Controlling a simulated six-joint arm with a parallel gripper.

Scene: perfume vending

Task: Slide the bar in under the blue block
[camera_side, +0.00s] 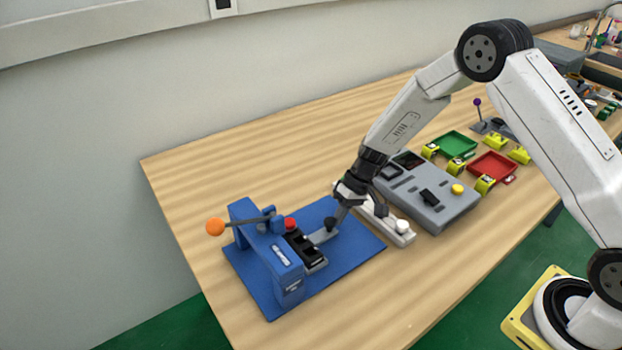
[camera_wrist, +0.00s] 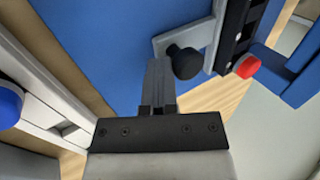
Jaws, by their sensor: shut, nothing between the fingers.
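The blue block (camera_side: 268,252) stands upright like a wall at the left of a blue base plate (camera_side: 352,252). The bar is a light grey piece (camera_wrist: 205,33) with a black knob (camera_wrist: 186,62); in the side view the knob (camera_side: 330,224) is at its right end. The bar's left end meets a black slotted housing (camera_side: 305,250) beside the block. How far it reaches under the block is hidden. My gripper (camera_wrist: 158,75) is shut and empty. Its tips are low over the plate, close beside the knob; contact cannot be told.
A red button (camera_side: 290,223) sits near the housing. A lever with an orange ball (camera_side: 215,227) sticks out past the block. A white strip (camera_side: 387,224) and a grey control box (camera_side: 430,195) stand to the right. The front of the wooden table (camera_side: 370,300) is clear.

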